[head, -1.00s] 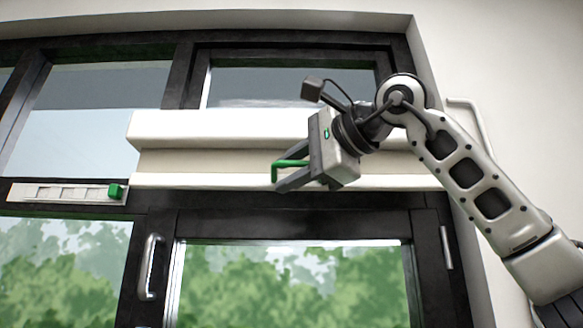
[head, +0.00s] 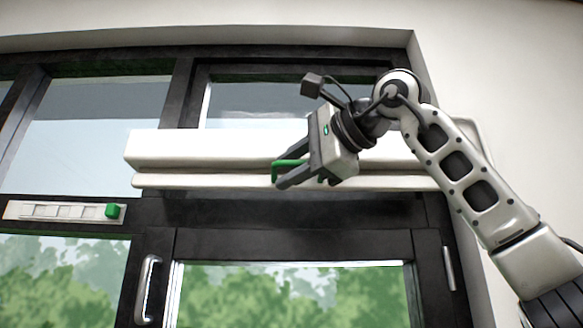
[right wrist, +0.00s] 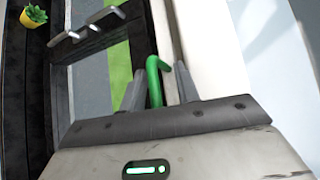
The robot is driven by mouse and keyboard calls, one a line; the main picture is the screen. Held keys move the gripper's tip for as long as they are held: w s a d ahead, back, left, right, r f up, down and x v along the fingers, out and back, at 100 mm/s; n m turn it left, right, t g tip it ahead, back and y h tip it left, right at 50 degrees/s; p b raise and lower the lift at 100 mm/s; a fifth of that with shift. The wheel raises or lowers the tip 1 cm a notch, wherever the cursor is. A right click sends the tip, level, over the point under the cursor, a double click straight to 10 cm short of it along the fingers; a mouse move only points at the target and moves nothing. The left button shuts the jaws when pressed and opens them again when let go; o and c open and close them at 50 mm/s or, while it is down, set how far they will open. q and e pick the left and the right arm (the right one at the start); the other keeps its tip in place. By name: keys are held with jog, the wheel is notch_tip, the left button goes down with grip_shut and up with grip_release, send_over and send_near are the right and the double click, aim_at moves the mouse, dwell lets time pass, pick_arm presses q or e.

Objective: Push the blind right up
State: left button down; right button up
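The blind has a white top box (head: 225,147) with a white bottom rail (head: 200,182) close beneath it, only a narrow gap between them. A green handle (head: 288,163) is at the rail and also shows in the right wrist view (right wrist: 154,72). My right gripper (head: 290,178) is at the handle, with the handle between its fingers. In the right wrist view the fingers stand slightly apart around the handle; whether they clamp it is unclear. The rail behind the gripper and forearm is partly hidden. My left gripper is not in view.
A dark window frame (head: 215,240) surrounds the panes, with a metal window handle (head: 147,290) at lower left. A pale strip (head: 60,211) with a green slider (head: 113,211) is left of the blind. The wall (head: 500,90) is at right.

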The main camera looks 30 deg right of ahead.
pick_arm(q)
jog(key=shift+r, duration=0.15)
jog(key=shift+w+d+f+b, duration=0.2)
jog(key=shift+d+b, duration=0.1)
jog(key=shift+b, duration=0.45)
pick_arm(e)
jog(key=v, duration=1.6)
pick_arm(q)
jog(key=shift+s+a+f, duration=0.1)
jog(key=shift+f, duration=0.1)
